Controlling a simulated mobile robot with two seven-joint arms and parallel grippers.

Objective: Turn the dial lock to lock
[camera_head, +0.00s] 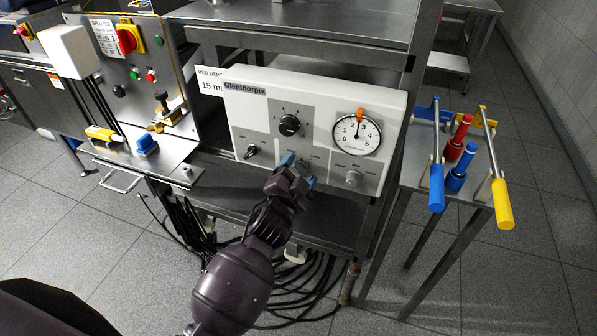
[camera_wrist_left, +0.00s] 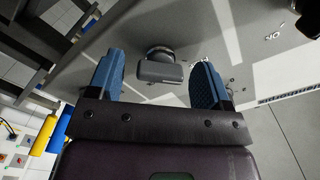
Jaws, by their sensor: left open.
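A white control panel (camera_head: 215,78) stands on the steel rack and carries several knobs and a round gauge. My left gripper (camera_head: 298,170) is at the panel's lower middle, its blue fingertips spread open. In the left wrist view a grey dial knob (camera_wrist_left: 160,68) with a flat grip bar lies just ahead of the open fingers (camera_wrist_left: 157,80), between them. The fingers do not appear to touch it. In the head view the gripper mostly hides this knob. Which knob is the dial lock is not clear from the labels. My right gripper is not in view.
A black knob (camera_head: 289,125) and the gauge (camera_head: 356,133) sit above the gripper. A black knob (camera_head: 251,152) is to the left and a silver knob (camera_head: 353,178) to the right. Blue (camera_head: 437,188) and yellow (camera_head: 502,204) handles stand at the right. Cables hang below.

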